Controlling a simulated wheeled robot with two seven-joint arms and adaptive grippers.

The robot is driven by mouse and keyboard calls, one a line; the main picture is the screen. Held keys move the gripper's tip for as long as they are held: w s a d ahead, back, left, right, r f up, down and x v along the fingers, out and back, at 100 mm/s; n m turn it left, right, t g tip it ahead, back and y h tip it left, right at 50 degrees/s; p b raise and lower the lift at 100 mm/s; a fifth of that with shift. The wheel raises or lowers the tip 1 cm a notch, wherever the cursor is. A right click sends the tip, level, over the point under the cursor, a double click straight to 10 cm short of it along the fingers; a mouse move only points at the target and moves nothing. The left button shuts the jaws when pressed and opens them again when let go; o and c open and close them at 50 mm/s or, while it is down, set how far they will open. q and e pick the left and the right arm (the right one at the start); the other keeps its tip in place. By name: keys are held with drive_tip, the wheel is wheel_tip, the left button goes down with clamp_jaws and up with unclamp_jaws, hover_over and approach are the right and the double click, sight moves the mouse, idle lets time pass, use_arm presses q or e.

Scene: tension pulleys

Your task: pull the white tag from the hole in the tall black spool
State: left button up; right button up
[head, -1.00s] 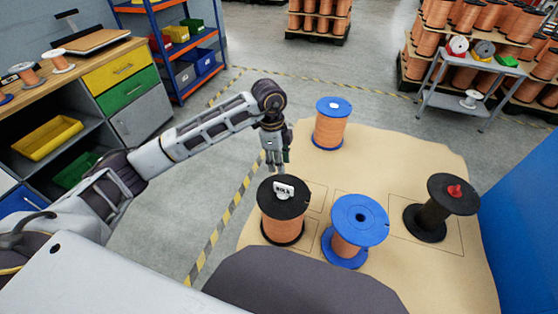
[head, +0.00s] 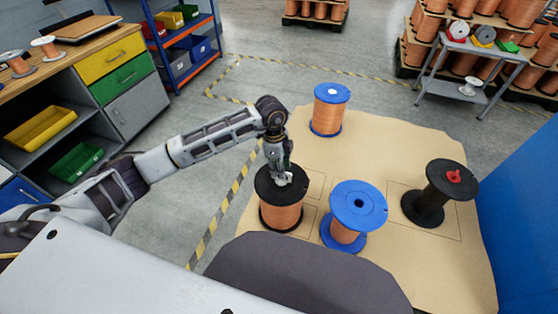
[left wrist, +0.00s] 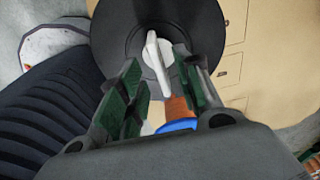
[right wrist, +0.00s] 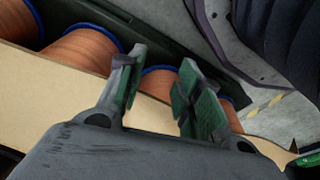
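The tall black spool (head: 281,213), wound with copper wire, stands upright on the tan board's near left side. The white tag (head: 283,180) stands up from the hole in its top; in the left wrist view the tag (left wrist: 158,62) shows between my fingers. My left gripper (left wrist: 157,68) is just above the spool's top flange. Its fingers are open, one on each side of the tag, with a gap visible. In the head view the fingers partly hide the tag. My right gripper (right wrist: 160,68) is open and empty, outside the head view.
A blue spool (head: 358,205) stands close right of the black one. Another blue spool (head: 330,108) stands farther back. A black spool with a red tag (head: 435,190) stands at the right, near a blue wall (head: 525,200). The tan board (head: 390,140) is bare between them.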

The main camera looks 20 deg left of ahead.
use_arm(q)
wheel_tip(320, 180, down, 3)
drive_tip(key=shift+d, duration=0.15)
drive_tip(key=shift+d+f+b, duration=0.1)
drive_tip(key=shift+f+b, duration=0.2)
drive_tip(key=shift+f, duration=0.3)
use_arm(e)
drive_tip(key=r, duration=0.2)
drive_tip(key=shift+w+a+r, duration=0.3)
drive_tip(key=shift+a+r, duration=0.05)
drive_tip(key=shift+r, duration=0.05)
use_arm(q)
drive_tip(key=shift+c, duration=0.4)
use_arm(e)
drive_tip(key=shift+s+f, duration=0.1)
drive_tip(key=shift+s, duration=0.05)
use_arm(q)
clamp_jaws()
